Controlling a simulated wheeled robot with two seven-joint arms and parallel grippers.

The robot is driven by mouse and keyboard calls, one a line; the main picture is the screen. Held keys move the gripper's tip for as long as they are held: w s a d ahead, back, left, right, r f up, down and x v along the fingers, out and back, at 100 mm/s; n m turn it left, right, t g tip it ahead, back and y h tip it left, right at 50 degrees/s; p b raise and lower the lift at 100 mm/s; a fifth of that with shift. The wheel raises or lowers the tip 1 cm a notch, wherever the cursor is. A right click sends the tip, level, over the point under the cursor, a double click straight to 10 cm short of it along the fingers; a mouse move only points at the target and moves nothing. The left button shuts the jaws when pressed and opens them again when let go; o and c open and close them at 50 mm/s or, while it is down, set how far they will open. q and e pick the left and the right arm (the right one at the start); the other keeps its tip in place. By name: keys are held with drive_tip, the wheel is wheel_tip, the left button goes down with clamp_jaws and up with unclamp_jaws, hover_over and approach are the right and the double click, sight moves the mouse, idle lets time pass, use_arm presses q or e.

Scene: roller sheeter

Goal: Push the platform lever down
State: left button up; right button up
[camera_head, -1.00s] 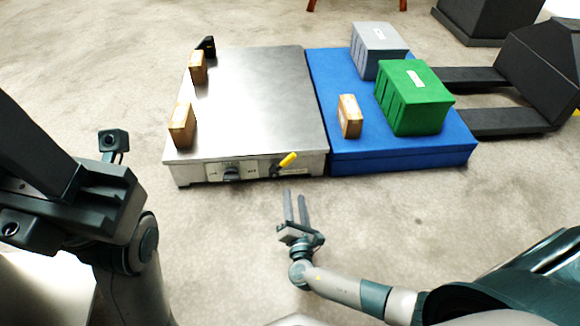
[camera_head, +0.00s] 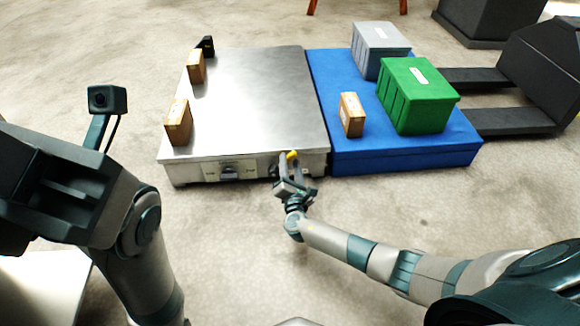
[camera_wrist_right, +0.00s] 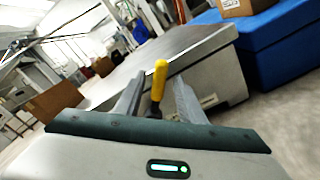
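The platform lever (camera_head: 292,155) has a yellow handle and sits on the front face of the metal platform (camera_head: 250,100). In the right wrist view the lever (camera_wrist_right: 159,80) stands between the two fingers of my right gripper (camera_wrist_right: 158,100), its yellow tip pointing up. My right gripper (camera_head: 287,170) is open at the platform's front, its fingers on either side of the lever. I cannot tell whether a finger touches it. My left arm is at the left of the head view; its fingertips are not visible.
Two cardboard boxes (camera_head: 179,122) and a small black device (camera_head: 207,46) are on the platform's left side. To the right, a blue pallet (camera_head: 400,155) bears a green crate (camera_head: 415,95), a grey crate (camera_head: 380,48) and a small box (camera_head: 351,115). The floor in front is clear.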

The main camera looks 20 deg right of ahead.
drive_tip(key=shift+w, duration=0.15)
clamp_jaws()
